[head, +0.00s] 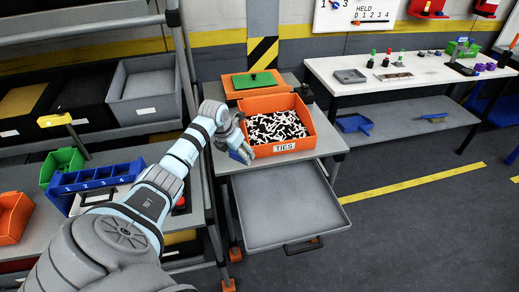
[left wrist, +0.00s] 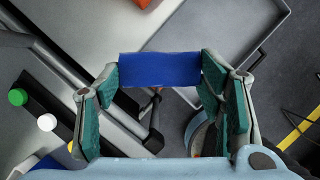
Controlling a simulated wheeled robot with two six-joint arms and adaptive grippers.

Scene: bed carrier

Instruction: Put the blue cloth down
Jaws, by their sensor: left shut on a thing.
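The blue cloth (left wrist: 160,69) is a small, flat blue piece spanning the gap between the green-padded fingers of my left gripper (left wrist: 160,76). The fingers touch it at both ends. In the head view my left gripper (head: 237,147) is at the left side of the orange ties bin, with a bit of the blue cloth (head: 243,155) at its tip. The cloth is above the small grey table; the exact height cannot be told. My right gripper is not in view.
The orange bin (head: 307,122) labelled TIES holds black and white ties. Below it a grey drawer tray (head: 285,208) is pulled out, empty. A shelf with dark bins (head: 90,95) and a blue numbered rack (head: 97,177) stand left. A white bench (head: 405,75) stands right; the floor there is open.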

